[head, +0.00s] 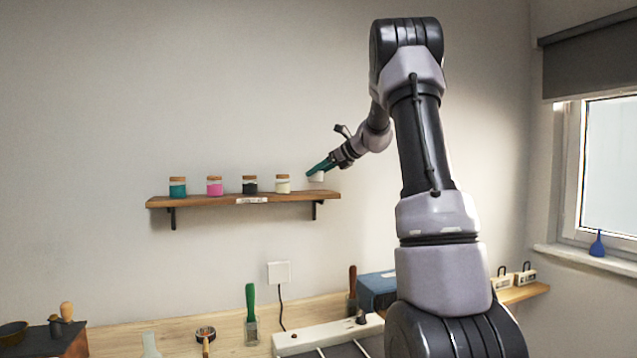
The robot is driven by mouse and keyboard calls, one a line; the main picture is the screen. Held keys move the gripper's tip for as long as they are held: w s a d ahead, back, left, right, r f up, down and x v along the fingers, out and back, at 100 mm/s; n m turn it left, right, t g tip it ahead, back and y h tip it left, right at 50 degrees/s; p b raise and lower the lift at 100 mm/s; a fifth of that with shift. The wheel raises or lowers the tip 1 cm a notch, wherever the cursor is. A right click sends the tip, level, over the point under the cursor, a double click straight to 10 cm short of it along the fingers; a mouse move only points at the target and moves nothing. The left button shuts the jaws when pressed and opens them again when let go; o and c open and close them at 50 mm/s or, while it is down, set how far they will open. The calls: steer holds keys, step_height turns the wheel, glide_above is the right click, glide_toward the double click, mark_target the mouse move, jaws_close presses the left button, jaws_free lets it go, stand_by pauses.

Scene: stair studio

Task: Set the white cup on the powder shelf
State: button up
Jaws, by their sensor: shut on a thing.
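The powder shelf (215,201) is a wooden wall shelf on dark brackets with a small label on its front edge. My gripper (315,172), with teal fingers, is at the right end of the shelf, just above its top. It is shut on the white cup (317,178), which shows only as a small pale shape below the fingers. The fingers hide part of the cup. I cannot tell whether the cup's bottom touches the shelf board.
Several corked jars stand on the shelf: teal (178,188), pink (215,187), black (250,186) and cream (283,185), the last nearest my gripper. Below is a cluttered workbench with a green-handled brush (251,310) and a blue box (377,290). A window is at right.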

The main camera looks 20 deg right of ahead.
mark_target(320, 181)
steer(key=shift+f, duration=1.6)
steer(key=shift+f, duration=0.2)
steer(key=o, duration=1.4)
steer(key=shift+r, duration=0.1)
